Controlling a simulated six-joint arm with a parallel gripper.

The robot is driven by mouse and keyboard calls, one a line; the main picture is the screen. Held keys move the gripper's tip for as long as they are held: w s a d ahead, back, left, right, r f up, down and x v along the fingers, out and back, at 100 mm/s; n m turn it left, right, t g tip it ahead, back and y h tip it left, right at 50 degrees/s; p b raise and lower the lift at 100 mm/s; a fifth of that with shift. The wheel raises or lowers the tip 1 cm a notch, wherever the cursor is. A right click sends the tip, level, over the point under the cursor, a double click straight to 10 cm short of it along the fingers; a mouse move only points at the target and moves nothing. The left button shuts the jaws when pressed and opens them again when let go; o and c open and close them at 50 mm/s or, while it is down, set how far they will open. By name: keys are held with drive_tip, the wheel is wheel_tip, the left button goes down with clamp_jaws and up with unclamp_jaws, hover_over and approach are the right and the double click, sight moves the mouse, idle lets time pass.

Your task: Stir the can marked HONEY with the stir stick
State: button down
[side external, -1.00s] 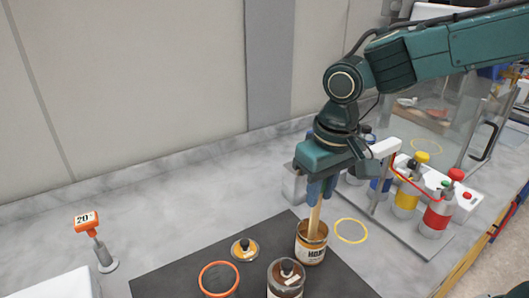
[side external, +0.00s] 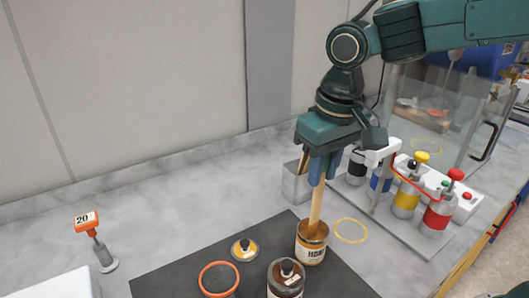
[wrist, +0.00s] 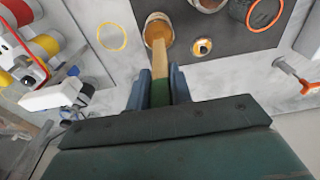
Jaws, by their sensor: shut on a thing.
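The can marked HONEY (side external: 311,250) stands open and upright on the dark mat, its label partly readable; amber contents show in the wrist view (wrist: 158,28). My gripper (side external: 322,172) is above the can, shut on the wooden stir stick (side external: 317,210). The stick hangs down, slightly tilted, with its lower end at or inside the can's mouth. That lower tip is hidden in the side view. In the wrist view the stick (wrist: 158,58) runs from between my blue fingers (wrist: 159,88) to the can's opening.
On the dark mat (side external: 175,277) are another can (side external: 285,282), a small round lid (side external: 244,249) and an orange-rimmed round item (side external: 218,279). A yellow ring (side external: 351,230) lies right of the HONEY can. Colored bottles (side external: 438,210) stand further right, a metal container (side external: 295,184) behind.

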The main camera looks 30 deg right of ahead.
drive_tip(key=shift+r, duration=2.2)
